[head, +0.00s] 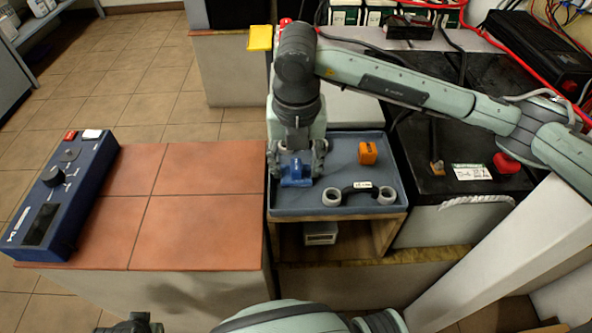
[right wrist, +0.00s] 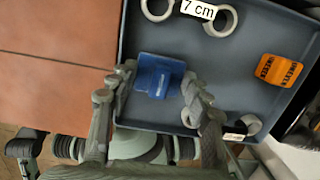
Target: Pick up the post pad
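A blue block-like piece (head: 296,171), which I take to be the post pad, lies in the grey-blue tray (head: 345,207), near its left side. It also shows in the right wrist view (right wrist: 158,76). My right gripper (head: 297,160) reaches down over it from above. Its fingers (right wrist: 160,90) stand open, one on each side of the blue piece, with narrow gaps; firm contact is not visible. A dark part at the bottom edge of the head view looks like my left gripper (head: 135,323); its fingers cannot be made out.
The tray also holds an orange block (head: 368,153) and a black handle with two grey rings (head: 360,192), labelled 7 cm. A blue meter box (head: 62,190) stands on the tiled counter (head: 190,205) at left. A black battery top (head: 460,150) with a red cap is at right.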

